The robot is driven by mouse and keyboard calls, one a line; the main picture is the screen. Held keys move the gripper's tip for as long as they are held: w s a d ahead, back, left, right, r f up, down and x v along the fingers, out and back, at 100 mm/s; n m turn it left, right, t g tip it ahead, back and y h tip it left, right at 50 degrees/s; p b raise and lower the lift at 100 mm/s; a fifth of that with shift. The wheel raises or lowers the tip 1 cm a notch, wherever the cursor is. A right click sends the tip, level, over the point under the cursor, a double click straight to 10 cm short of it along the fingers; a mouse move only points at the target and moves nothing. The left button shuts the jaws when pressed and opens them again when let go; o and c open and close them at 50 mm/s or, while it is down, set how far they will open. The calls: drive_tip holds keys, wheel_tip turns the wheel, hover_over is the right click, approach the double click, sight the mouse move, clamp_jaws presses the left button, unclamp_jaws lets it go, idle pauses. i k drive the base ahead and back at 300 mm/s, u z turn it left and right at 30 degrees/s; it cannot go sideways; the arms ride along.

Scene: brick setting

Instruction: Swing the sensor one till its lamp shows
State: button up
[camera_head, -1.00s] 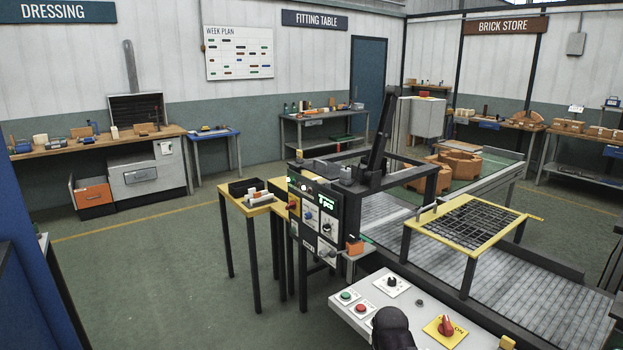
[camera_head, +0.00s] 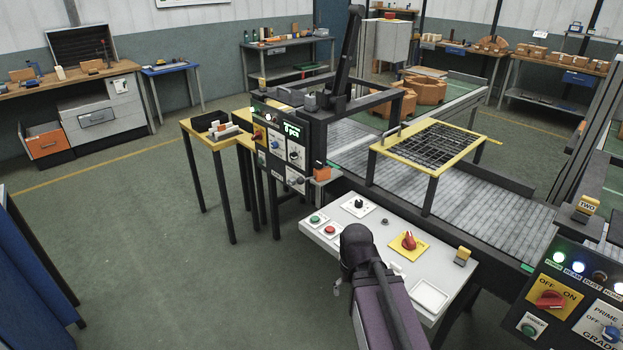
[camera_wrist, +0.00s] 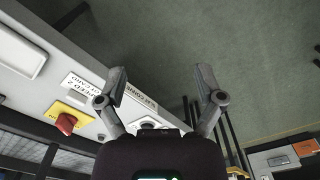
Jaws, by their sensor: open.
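I cannot tell for certain which part is sensor one. A small yellow-topped block (camera_head: 462,256) stands at the right end of the white control desk (camera_head: 330,243); its label is too small to read. A similar yellow block marked TWO (camera_head: 587,205) stands behind the dark panel at the right. That panel (camera_head: 540,303) has several lamps: a green lamp (camera_head: 558,257) and a blue lamp (camera_head: 577,267) are lit, and one beside them is dark. My gripper (camera_wrist: 161,73) is open and empty, its fingers spread above the desk's edge; the head view mostly hides it behind my arm.
The desk carries a red switch on a yellow plate (camera_head: 408,241), green and red buttons and a black knob (camera_head: 359,203). A switch box (camera_head: 290,145) stands left. Floor at front left is clear.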

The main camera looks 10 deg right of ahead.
sight(324, 173)
drive_tip(key=z, duration=0.05)
drive_tip(key=k, duration=0.65)
drive_tip(key=u, duration=0.35)
drive_tip(key=i, duration=1.6)
drive_tip(key=z, duration=0.3)
